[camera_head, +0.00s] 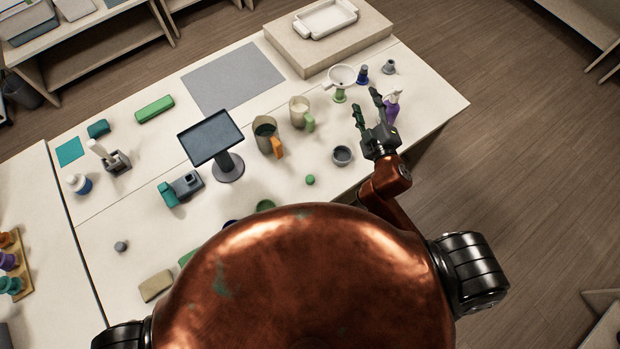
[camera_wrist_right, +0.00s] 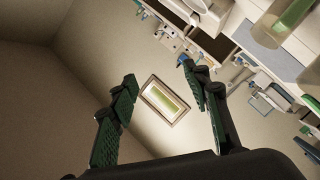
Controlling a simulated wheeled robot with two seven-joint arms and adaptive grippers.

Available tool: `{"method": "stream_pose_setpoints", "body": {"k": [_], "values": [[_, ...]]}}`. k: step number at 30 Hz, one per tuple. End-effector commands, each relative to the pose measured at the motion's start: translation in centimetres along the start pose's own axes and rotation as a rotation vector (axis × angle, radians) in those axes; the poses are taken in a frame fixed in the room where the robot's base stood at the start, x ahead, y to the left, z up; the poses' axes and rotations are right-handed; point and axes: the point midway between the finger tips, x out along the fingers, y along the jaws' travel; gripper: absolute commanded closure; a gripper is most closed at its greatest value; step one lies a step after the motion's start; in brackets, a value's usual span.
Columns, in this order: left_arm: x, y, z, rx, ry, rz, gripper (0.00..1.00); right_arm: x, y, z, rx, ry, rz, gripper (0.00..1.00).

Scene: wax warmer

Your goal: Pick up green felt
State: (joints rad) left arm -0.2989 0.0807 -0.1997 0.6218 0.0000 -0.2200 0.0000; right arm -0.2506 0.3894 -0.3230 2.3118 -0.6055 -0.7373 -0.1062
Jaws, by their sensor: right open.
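No piece is clearly marked as the green felt. A long green block (camera_head: 155,108) lies at the table's back left. A flat teal square (camera_head: 70,151) lies at the left edge, and a rounded teal piece (camera_head: 98,129) lies near it. Another green piece (camera_head: 187,257) is mostly hidden behind my body at the front. My right gripper (camera_head: 366,102) is at the table's right side, apart from all of these. Its fingers point up and away, open and empty, and also show in the wrist view (camera_wrist_right: 157,75). My left gripper is out of view.
A purple bottle (camera_head: 393,104) stands close beside my right gripper. A white funnel on a green stand (camera_head: 341,76), two jugs (camera_head: 267,138) (camera_head: 300,112), a grey cup (camera_head: 342,155) and a dark tablet on a stand (camera_head: 211,137) occupy the table's middle and right. A grey mat (camera_head: 232,78) is bare.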

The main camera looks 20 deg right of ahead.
Motion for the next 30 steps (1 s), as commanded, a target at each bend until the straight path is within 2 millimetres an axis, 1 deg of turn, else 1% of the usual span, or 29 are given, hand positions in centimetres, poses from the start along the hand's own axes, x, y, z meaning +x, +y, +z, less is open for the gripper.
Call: {"method": "stream_pose_setpoints", "body": {"k": [1, 2, 3, 5, 6, 8, 9, 10, 11, 12, 14, 15, 16, 17, 18, 19, 20, 21, 24, 27, 29, 30], "values": [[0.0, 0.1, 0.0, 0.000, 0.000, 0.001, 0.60, 0.6, 1.1, -4.4, -0.106, 0.131, 0.048, 0.56], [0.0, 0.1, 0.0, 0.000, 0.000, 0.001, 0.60, 0.6, 1.5, -7.1, -0.175, 0.213, 0.078, 0.56], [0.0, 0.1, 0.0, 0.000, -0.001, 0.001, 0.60, 0.3, 1.6, -10.9, -0.276, 0.330, 0.116, 0.56], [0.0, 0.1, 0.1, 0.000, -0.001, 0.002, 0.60, -1.0, 0.8, -16.5, -0.440, 0.514, 0.168, 0.56], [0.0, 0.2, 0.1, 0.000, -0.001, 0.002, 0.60, -2.2, -0.3, -19.8, -0.557, 0.638, 0.197, 0.56], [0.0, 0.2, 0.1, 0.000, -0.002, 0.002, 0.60, -4.5, -3.0, -23.8, -0.737, 0.821, 0.230, 0.56], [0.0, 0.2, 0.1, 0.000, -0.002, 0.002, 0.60, -6.0, -5.4, -25.7, -0.862, 0.941, 0.244, 0.56], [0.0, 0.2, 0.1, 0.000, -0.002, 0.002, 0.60, -7.3, -7.3, -26.7, -0.958, 1.029, 0.250, 0.56], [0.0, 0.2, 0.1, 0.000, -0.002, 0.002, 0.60, -8.4, -9.4, -27.2, -1.055, 1.116, 0.250, 0.56], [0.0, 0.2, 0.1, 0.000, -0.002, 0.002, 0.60, -9.8, -12.3, -27.3, -1.189, 1.227, 0.245, 0.56], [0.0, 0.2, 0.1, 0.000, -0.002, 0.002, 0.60, -11.4, -16.8, -26.0, -1.393, 1.386, 0.216, 0.56], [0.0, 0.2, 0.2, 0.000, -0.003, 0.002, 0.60, -12.0, -19.4, -24.2, -1.531, 1.483, 0.185, 0.56], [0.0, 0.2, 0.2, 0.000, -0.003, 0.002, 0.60, -12.2, -21.2, -22.5, -1.633, 1.549, 0.155, 0.56], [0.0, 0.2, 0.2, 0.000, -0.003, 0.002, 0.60, -12.2, -22.8, -20.5, -1.731, 1.610, 0.117, 0.56], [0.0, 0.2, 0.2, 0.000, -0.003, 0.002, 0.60, -12.0, -24.4, -17.7, -1.857, 1.681, 0.062, 0.56], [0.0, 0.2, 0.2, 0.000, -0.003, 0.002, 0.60, -11.7, -25.3, -15.5, -1.945, 1.728, 0.016, 0.56], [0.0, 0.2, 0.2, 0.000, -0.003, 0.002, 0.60, -11.2, -25.9, -13.3, -2.027, 1.766, -0.034, 0.56], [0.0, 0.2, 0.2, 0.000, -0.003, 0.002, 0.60, -10.6, -26.4, -10.6, -2.126, 1.809, -0.102, 0.56], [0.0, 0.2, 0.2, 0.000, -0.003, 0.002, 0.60, -9.0, -26.3, -4.8, -2.316, 1.876, -0.262, 0.56], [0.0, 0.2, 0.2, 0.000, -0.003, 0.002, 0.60, -7.8, -25.6, -1.2, -2.425, 1.902, -0.380, 0.56], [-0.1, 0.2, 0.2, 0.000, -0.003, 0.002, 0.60, -7.5, -25.4, 0.0, -2.457, 1.910, -0.420, 0.56], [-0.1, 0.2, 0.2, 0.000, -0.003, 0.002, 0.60, -7.3, -25.5, 0.4, 2.451, -1.898, 0.431, 0.56]]}}
